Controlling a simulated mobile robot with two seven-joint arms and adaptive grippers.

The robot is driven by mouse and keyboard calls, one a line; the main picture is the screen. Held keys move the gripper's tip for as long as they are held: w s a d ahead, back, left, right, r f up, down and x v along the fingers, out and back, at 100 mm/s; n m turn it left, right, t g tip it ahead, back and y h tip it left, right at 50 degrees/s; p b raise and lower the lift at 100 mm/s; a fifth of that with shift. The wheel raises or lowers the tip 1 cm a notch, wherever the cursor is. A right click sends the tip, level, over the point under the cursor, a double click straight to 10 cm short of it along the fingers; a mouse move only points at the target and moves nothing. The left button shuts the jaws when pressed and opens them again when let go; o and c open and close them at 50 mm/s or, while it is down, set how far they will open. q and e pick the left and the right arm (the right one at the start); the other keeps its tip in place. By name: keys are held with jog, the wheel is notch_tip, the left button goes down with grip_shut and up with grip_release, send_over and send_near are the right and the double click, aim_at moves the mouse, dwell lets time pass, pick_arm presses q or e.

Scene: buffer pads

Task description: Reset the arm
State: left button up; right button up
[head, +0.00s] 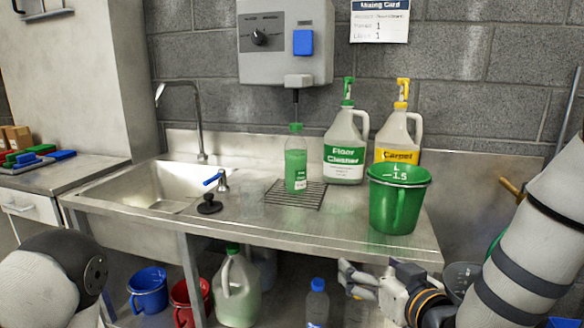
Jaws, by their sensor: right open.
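My right gripper (352,277) is low at the right, in front of the steel counter's (330,233) front edge and below its top. Its fingers are apart and I see nothing held between them. My right arm comes in from the right edge. At the lower left only a rounded part of my left arm shows. My left gripper is out of the picture.
A green bucket (397,205) stands near the counter's front right. A green bottle (296,165) stands on a wire rack (308,201). Floor Cleaner (344,150) and Carpet (398,138) jugs stand behind. Buckets and bottles sit under the counter. The sink (160,190) is left.

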jog(key=s+d+f+m+g+h, duration=0.1)
jog(key=s+f+g, duration=0.15)
jog(key=f, duration=0.45)
jog(key=s+f+g, duration=0.2)
jog(key=s+f, duration=0.2)
jog(key=f, duration=0.3)
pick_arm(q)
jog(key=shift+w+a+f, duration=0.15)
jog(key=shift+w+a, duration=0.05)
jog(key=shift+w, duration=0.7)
pick_arm(e)
jog(key=s+d+f+g+h, duration=0.1)
jog(key=s+d+f+g, duration=0.1)
jog(key=s, duration=0.9)
jog(key=s+d+f+m+g+h, duration=0.1)
jog(key=s+f+g, duration=0.4)
jog(key=s, duration=0.5)
jog(key=s+d+f+m+g+h, duration=0.1)
jog(key=s+d+f+g, duration=0.2)
jog(key=s, duration=0.8)
notch_tip(320, 180, down, 3)
jog(key=shift+s+r+g, duration=0.2)
jog(key=shift+s+g, duration=0.15)
jog(key=shift+g, duration=0.3)
